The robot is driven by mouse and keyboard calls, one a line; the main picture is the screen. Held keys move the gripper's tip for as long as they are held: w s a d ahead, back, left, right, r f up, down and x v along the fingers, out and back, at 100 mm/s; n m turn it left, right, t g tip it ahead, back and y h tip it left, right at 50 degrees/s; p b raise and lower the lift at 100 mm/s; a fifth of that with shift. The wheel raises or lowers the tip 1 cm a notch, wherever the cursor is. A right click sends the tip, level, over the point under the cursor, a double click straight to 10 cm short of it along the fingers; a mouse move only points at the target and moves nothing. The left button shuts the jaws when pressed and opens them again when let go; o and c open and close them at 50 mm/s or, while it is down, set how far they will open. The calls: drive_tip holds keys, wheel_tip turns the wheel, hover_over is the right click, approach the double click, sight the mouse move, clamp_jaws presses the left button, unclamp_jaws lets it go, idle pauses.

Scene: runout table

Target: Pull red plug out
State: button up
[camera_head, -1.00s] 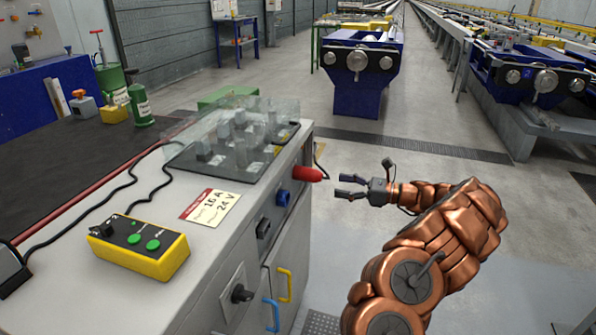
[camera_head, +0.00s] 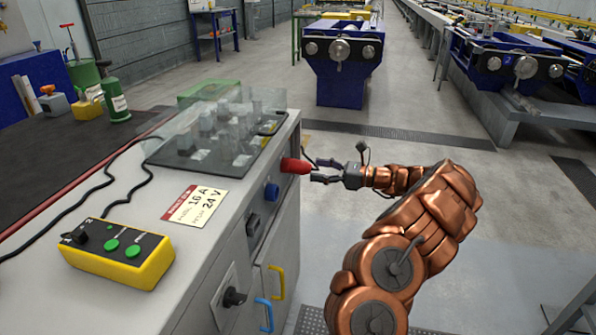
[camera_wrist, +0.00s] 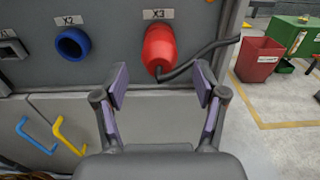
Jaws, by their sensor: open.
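The red plug (camera_head: 295,166) sticks out of the side panel of the grey cabinet (camera_head: 232,215). In the wrist view the red plug (camera_wrist: 159,47) sits under the X3 label, with a black cable running from its lower end to the right. My gripper (camera_head: 314,170) is open, with its fingertips close to the plug's outer end. In the wrist view my gripper (camera_wrist: 161,85) has one finger on each side below the plug, and nothing is between the pads. I cannot tell whether a finger touches the cable.
A blue socket (camera_wrist: 72,44) under label X2 is left of the plug. Yellow (camera_wrist: 69,136) and blue (camera_wrist: 37,136) handles stick out below. A yellow control box (camera_head: 118,250) lies on the cabinet top.

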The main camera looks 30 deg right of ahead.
sight(302, 168)
drive_tip(key=x, duration=0.3)
drive_tip(key=shift+w+a+r, duration=0.1)
drive_tip(key=shift+p+x, duration=0.55)
drive_tip(key=shift+x, duration=0.65)
drive_tip(key=shift+p, duration=0.85)
idle(0.5)
clamp_jaws()
idle(0.4)
drive_tip(key=shift+d, duration=0.2)
drive_tip(key=shift+p+v, duration=1.15)
drive_tip(key=shift+v, duration=1.75)
